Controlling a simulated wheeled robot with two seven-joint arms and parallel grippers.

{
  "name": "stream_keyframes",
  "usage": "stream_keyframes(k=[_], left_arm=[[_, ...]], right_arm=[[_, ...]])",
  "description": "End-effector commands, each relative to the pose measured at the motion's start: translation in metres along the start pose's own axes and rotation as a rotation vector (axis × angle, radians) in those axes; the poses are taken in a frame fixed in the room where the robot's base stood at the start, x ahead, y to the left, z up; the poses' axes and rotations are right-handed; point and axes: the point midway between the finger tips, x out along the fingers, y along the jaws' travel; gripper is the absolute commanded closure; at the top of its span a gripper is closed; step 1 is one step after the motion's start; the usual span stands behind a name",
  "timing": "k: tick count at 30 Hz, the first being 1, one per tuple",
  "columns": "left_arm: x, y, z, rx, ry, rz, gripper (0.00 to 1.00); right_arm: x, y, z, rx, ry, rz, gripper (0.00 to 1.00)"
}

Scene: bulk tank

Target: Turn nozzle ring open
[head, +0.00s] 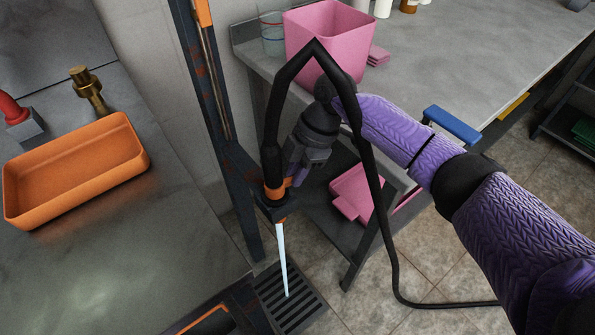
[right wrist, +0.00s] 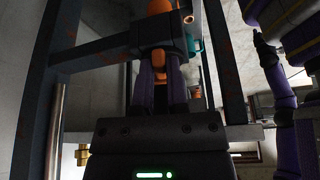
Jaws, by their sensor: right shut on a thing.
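The hose nozzle's orange ring (head: 274,192) sits at the lower end of the black hose (head: 272,125), against the dark upright post. It also shows in the right wrist view (right wrist: 159,62). My right gripper (head: 286,184) is shut on the nozzle ring, its two fingers (right wrist: 160,80) on either side of it. A pale straight stream (head: 282,260) runs from below the nozzle down to the floor grate (head: 300,307). A dark arm end at the right of the wrist view looks like my left gripper (right wrist: 263,48); its jaws are too unclear to read.
An orange tray (head: 75,172) and brass fitting (head: 88,88) are on the left counter. A pink bin (head: 322,48) stands on the grey table (head: 450,50).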

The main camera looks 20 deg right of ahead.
Motion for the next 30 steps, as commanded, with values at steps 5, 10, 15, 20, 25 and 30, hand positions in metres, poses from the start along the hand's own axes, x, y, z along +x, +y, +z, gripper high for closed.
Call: stream_keyframes(k=[5, 10, 15, 20, 25, 30], left_arm=[[0.000, 0.000, 0.000, 0.000, 0.001, 0.000, 0.41], [0.000, 0.000, -0.001, -0.001, 0.003, 0.000, 0.41], [0.000, 0.000, -0.005, -0.001, 0.010, -0.001, 0.41], [0.000, -0.001, -0.009, -0.002, 0.016, -0.002, 0.41], [0.000, -0.001, -0.009, -0.002, 0.016, -0.002, 0.41], [-0.016, -0.002, -0.009, -0.002, 0.026, -0.003, 0.41]], right_arm=[[0.000, 0.000, 0.000, -0.004, 0.000, -0.001, 1.00], [0.000, 0.000, 0.000, -0.004, 0.000, -0.001, 1.00], [0.000, 0.000, 0.000, -0.004, 0.000, -0.001, 0.60], [0.000, 0.000, 0.000, -0.003, 0.000, -0.001, 0.47], [-0.001, 0.000, 0.000, -0.003, 0.000, -0.001, 0.47], [-0.036, 0.001, -0.002, -0.003, -0.001, 0.004, 0.47]])
